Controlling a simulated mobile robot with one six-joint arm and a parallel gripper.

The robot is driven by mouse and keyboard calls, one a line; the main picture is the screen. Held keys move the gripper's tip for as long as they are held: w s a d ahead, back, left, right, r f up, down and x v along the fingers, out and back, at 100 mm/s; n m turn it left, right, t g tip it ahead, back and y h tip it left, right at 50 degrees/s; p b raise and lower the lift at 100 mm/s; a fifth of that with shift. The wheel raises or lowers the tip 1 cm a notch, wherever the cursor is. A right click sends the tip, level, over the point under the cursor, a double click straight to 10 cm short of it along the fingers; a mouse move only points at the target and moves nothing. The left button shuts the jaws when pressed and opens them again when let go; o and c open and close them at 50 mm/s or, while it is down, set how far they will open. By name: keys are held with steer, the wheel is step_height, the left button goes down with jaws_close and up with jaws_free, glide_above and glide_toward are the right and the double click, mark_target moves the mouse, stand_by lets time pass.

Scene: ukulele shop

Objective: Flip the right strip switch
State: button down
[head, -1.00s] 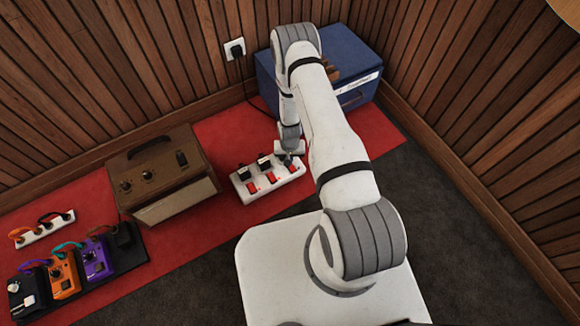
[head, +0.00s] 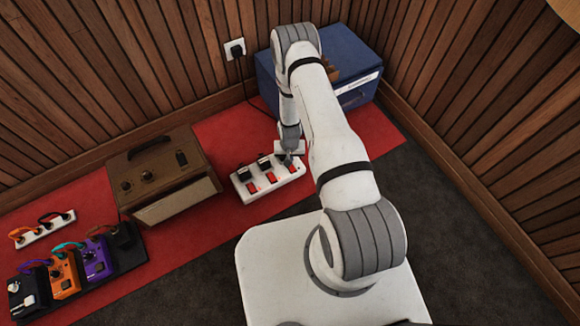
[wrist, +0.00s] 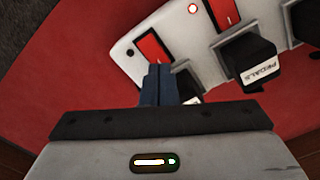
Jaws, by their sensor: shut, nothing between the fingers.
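The white power strip (head: 264,193) lies on the red carpet in the head view, with red rocker switches along its near side and black plugs along its far side. The right switch (head: 291,168) is at the strip's right end. In the wrist view this end switch (wrist: 152,46) is red, just beyond my fingertips. My gripper (head: 287,162) is shut and empty, pointing down at the strip's right end. In the wrist view its dark blue fingers (wrist: 159,72) are together beside the right switch; I cannot tell whether they touch it.
A black plug (wrist: 185,82) sits close beside the fingers, and one labelled PEDALS (wrist: 248,58) stands further right. A brown amplifier (head: 160,170) is left of the strip. A blue case (head: 345,65) stands behind my arm. Open red carpet (head: 215,128) lies behind the strip.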

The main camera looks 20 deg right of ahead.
steer(key=shift+f+b, duration=0.75)
steer(key=shift+f, duration=0.2)
stand_by(0.6)
steer(key=shift+r, duration=0.15)
steer(key=shift+r+p, duration=2.3)
steer(key=shift+r, duration=1.15)
